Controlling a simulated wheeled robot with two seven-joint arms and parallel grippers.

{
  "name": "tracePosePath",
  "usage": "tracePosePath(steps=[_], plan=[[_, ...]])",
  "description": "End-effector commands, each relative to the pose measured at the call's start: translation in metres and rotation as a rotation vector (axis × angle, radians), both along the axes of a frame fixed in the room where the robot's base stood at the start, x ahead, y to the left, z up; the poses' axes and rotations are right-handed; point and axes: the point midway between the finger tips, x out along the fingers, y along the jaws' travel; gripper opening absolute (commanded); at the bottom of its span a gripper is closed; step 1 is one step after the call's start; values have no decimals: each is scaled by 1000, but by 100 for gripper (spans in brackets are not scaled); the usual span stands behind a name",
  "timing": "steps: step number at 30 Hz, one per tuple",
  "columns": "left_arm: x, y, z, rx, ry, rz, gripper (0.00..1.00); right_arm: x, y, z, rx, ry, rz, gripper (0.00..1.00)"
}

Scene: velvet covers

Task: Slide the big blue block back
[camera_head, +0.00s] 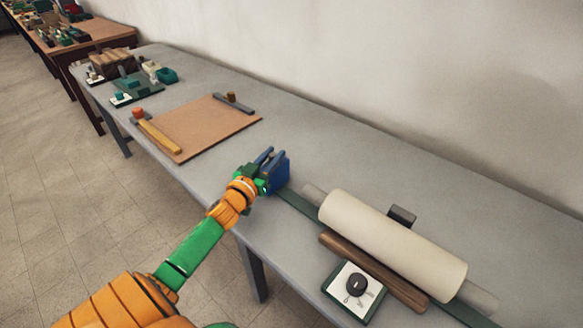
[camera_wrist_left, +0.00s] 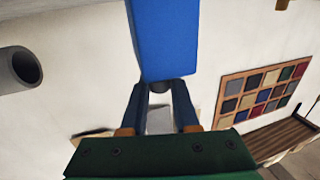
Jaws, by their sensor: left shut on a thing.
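The big blue block (camera_head: 281,176) is at the left end of the dark green strip on the grey table, in the middle of the head view. My left gripper (camera_head: 266,170) reaches it from the front left and is shut on it. In the left wrist view, the blue block (camera_wrist_left: 164,40) extends up from between the fingertips (camera_wrist_left: 159,90). A dark round part shows where the fingers meet the block. The block's underside is hidden in the head view. My right gripper is not in view.
Right of the block lie a large cream roll (camera_head: 395,240), a brown wooden bar (camera_head: 375,272) and a dial box (camera_head: 355,291). Left of it is a brown board (camera_head: 207,128) with a yellow bar (camera_head: 160,137). The table (camera_head: 330,150) behind the block is clear up to the wall.

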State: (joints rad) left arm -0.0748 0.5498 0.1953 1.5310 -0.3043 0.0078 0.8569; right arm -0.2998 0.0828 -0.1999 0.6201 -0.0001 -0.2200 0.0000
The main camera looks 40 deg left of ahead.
Motion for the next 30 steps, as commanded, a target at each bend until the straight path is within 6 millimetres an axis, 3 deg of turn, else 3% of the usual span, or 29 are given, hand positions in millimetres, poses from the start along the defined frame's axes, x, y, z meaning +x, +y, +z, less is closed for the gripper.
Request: tracePosePath(steps=[3, 6, 16, 17, 20, 30], plan=[[2, 23, -2, 4, 2, 2, 0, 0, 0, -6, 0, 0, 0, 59], [2, 32, -1, 1, 0, 4, 0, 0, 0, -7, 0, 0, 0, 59], [2, 35, 2, 1, -4, 6, 0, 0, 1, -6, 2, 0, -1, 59], [2, 35, 2, 1, -4, 6, 34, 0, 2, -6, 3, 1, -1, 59], [2, 35, 2, 1, -3, 5, 59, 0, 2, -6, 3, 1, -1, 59], [-1, 33, 1, -1, -1, 3, 59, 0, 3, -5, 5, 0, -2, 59]])
